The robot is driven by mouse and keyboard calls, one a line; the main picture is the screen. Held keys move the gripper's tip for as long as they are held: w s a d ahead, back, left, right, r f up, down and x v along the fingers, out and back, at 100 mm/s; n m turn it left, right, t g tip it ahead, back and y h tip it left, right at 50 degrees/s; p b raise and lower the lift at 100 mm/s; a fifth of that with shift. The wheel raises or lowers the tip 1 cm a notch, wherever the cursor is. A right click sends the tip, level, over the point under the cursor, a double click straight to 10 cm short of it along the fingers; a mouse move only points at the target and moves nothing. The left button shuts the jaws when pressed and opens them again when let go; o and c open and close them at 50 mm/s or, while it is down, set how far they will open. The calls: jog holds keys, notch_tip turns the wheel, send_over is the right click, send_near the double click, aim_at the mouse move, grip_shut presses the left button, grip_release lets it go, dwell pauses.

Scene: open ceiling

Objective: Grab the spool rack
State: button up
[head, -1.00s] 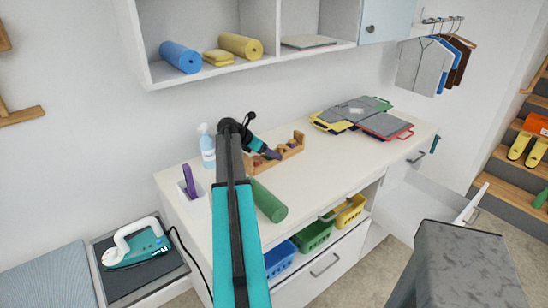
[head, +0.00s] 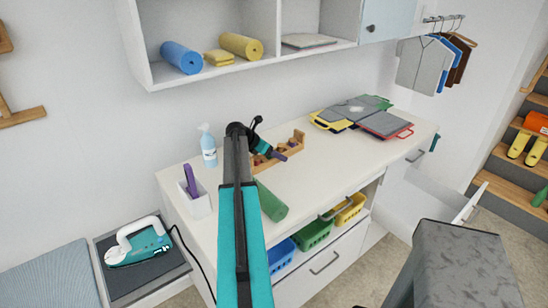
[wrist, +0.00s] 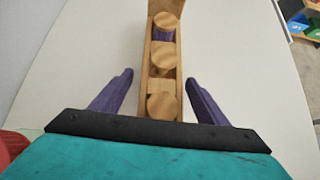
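The spool rack (head: 298,138) is a small wooden tray with upright ends on the white counter. In the wrist view the rack (wrist: 148,62) runs lengthwise away from me and holds wooden-topped spools (wrist: 163,55), one with purple thread. My gripper (wrist: 158,85) is open, with one purple finger on each side of the rack's near part. Gaps of counter show between the fingers and the rack. In the head view my gripper (head: 277,153) is at the rack and my arm hides part of it. I cannot tell the exact finger height.
A green roll (head: 271,203) lies on the counter near my arm. A spray bottle (head: 208,148) and a white holder (head: 196,200) stand to the left. Folded cloths (head: 362,118) lie to the right. A shelf (head: 210,76) hangs above. Counter right of the rack is clear.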

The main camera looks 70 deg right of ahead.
jog(key=c, duration=1.2)
jog(key=shift+r, duration=0.1)
jog(key=shift+r+b, duration=1.2)
jog(key=shift+r, duration=3.75)
